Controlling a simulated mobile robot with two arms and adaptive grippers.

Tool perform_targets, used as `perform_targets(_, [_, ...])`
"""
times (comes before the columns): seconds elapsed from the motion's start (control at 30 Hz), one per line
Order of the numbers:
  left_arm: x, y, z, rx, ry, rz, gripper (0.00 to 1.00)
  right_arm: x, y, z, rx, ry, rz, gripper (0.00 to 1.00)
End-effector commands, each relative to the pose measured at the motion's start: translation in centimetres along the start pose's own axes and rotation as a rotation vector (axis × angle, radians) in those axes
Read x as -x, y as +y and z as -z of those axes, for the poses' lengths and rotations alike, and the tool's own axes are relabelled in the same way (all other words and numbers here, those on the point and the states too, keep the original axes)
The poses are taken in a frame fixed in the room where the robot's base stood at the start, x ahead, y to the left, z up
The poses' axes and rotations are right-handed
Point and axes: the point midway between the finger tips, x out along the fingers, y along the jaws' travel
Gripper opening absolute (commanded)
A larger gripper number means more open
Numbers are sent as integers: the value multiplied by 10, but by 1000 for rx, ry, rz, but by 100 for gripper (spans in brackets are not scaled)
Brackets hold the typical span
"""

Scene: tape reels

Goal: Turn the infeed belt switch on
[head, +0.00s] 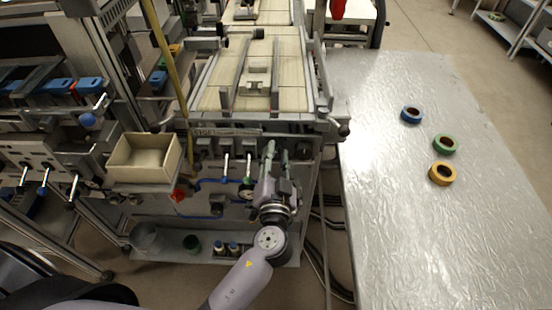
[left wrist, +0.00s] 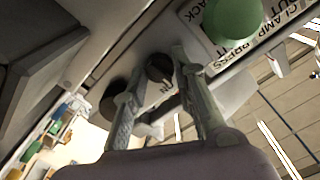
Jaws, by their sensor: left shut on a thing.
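A black rotary switch knob (left wrist: 160,68) is on the grey panel in the left wrist view, with a partly hidden label beside it that seems to read "IN". My left gripper (left wrist: 160,85) has its two fingers on either side of this knob and is shut on it. In the head view my left gripper (head: 283,152) is at the front panel of the machine, below the right end of the conveyor belt (head: 292,98). It hides the knob there. My right gripper is not in view.
A green button (left wrist: 235,18) with a printed label sits close to the knob. A cream box (head: 146,182) stands left of the gripper. The metal table (head: 400,230) on the right holds blue (head: 411,114), green (head: 445,144) and yellow (head: 441,173) tape reels and is otherwise clear.

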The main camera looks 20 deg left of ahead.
Motion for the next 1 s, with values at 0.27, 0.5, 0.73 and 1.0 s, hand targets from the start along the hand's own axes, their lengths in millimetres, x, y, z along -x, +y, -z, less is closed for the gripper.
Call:
perform_targets(0.27, [0, 1, 0, -258, 0, -1, 0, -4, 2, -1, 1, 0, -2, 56])
perform_targets(0.5, [0, 1, 0, -456, 0, -1, 0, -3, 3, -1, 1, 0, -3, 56])
perform_targets(0.73, [0, 2, 0, -590, 0, -1, 0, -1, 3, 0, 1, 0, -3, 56])
perform_targets(1.0, [0, 2, 0, -666, 0, -1, 0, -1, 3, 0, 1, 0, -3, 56])
